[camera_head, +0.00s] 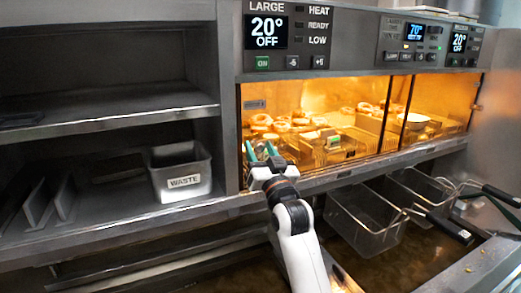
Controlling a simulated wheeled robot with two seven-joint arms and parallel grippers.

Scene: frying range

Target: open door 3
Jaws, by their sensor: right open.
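The lit warming cabinet (440,95) has a glass front split by thin dark uprights, one (387,115) right of the middle and another (407,115) just beside it. I see no door numbers, so I cannot tell which pane is door 3. My right gripper (261,151) is open, with its green-tipped fingers apart at the lower left corner of the cabinet front, near its left edge. I cannot tell whether the fingers touch the glass or a handle. My left gripper is not in view.
Wire fry baskets (372,222) with black handles (450,229) hang below the cabinet at right. A metal bin marked WASTE (180,172) stands on the left lower shelf. A control panel (350,38) runs above the glass. Ring-shaped food (262,120) lies inside.

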